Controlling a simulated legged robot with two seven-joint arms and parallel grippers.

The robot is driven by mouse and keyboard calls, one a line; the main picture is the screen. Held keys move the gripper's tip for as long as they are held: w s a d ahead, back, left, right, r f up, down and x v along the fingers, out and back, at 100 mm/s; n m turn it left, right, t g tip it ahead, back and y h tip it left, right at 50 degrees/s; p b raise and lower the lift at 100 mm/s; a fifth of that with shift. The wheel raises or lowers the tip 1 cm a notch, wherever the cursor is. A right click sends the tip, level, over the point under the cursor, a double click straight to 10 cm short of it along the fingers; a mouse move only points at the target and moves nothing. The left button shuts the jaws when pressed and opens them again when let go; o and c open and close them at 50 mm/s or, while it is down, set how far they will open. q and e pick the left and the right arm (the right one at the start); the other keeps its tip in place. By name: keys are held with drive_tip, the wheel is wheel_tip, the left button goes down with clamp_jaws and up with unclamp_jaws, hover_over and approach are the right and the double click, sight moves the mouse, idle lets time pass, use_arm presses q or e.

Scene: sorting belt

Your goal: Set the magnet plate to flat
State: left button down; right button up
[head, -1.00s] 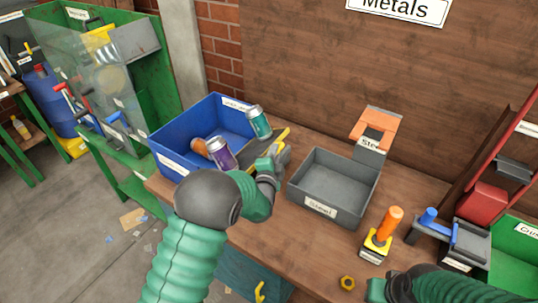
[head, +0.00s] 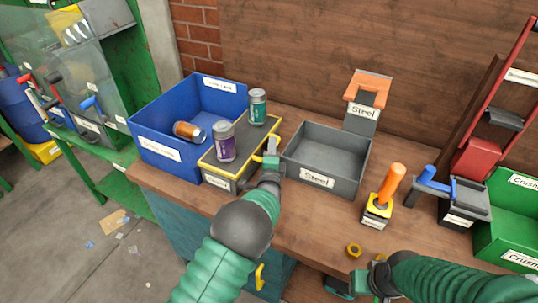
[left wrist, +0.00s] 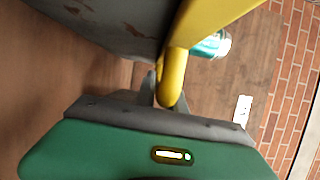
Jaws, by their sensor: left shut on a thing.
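The magnet plate (head: 243,139), dark with a yellow rim, looks level on its grey base between the blue bin and the grey steel bin. A purple can (head: 224,143) and a teal can (head: 257,104) stand upright on it. My left gripper (head: 271,160) is at its right edge, shut on the yellow handle. In the left wrist view the yellow handle (left wrist: 174,75) runs between the fingers, and part of the teal can (left wrist: 213,45) shows behind. My right gripper (head: 357,284) is low at the table's front edge; its fingers are too unclear to read.
The blue bin (head: 166,158) holds an orange-and-silver can (head: 187,130). The grey steel bin (head: 350,185) looks empty. An orange-handled tool (head: 383,198), a brass nut (head: 353,250), a blue-handled device (head: 461,205) and a green crate (head: 490,237) stand to the right.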

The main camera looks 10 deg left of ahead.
use_arm(q)
drive_tip(key=shift+s+d+f, duration=0.15)
drive_tip(key=shift+d+f, duration=0.15)
drive_tip(key=shift+f, duration=0.15)
drive_tip(key=c, duration=1.6)
unclamp_jaws()
drive_tip(key=shift+s+a+f, duration=0.1)
drive_tip(key=shift+o, duration=1)
drive_tip(key=shift+r, duration=0.2)
